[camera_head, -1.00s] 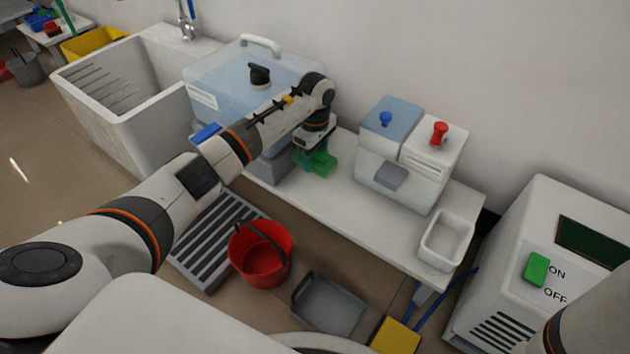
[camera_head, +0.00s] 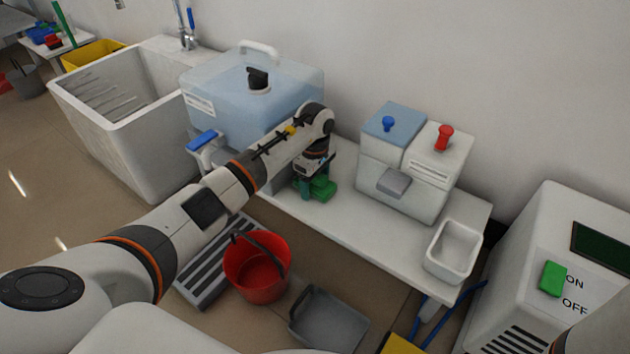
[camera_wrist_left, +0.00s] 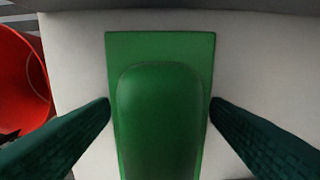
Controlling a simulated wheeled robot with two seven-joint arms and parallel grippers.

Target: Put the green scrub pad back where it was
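The green scrub pad (camera_head: 322,188) is a flat green slab with a rounded raised block on top. In the head view it is at the bench top, beside the large blue container. My left gripper (camera_head: 316,180) points down over it, with one finger on each side. In the left wrist view, the pad (camera_wrist_left: 160,110) fills the space between the two dark green fingertips (camera_wrist_left: 160,108), which meet its side edges with no visible gap. The pad looks level, at or just above the white bench; its underside is hidden. My right gripper is not in view.
The white bench (camera_head: 365,225) holds the blue container (camera_head: 290,95), a two-part dispenser box (camera_head: 410,175) and a white basin (camera_head: 455,250). A red bucket (camera_head: 258,268) and a grey tray (camera_head: 330,322) are below in front. The bench between pad and basin is clear.

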